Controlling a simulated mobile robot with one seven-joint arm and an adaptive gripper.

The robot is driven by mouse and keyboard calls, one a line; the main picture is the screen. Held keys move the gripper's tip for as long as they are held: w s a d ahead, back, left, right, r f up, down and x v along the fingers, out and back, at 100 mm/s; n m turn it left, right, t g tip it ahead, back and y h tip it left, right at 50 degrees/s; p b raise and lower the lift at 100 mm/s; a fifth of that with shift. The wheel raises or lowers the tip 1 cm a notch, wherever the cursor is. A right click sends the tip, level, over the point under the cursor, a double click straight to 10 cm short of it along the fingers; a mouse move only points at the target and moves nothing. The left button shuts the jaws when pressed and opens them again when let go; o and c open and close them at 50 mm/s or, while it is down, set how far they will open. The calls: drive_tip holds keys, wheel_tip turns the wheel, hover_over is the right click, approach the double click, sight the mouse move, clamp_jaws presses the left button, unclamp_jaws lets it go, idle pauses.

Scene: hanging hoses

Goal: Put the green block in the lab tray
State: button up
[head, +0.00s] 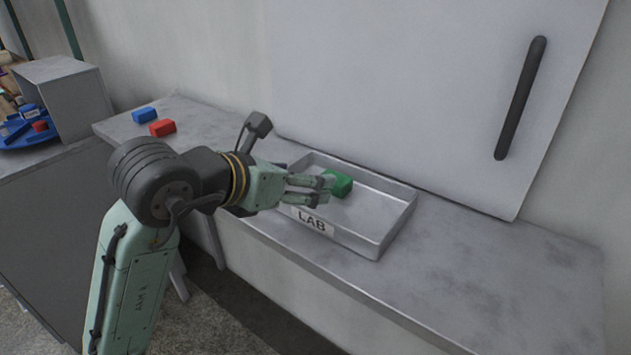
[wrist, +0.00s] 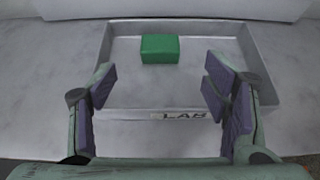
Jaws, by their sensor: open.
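The green block (head: 339,183) lies inside the metal lab tray (head: 387,228), whose front wall carries a "LAB" label. In the wrist view the block (wrist: 160,49) sits toward the back of the tray (wrist: 240,38), on its floor. My gripper (head: 326,188) is over the left part of the tray, its fingers pointing at the block. In the wrist view my gripper (wrist: 158,83) is open and empty, with the block beyond and between its fingertips, apart from them.
A blue block (head: 144,115) and a red block (head: 162,128) lie on the shelf at the left. A grey box (head: 64,95) and a blue tray (head: 28,128) with items stand at far left. A panel with a dark handle (head: 520,98) rises behind. The shelf's right side is clear.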

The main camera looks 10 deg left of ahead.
drive_tip(key=shift+v, duration=0.85)
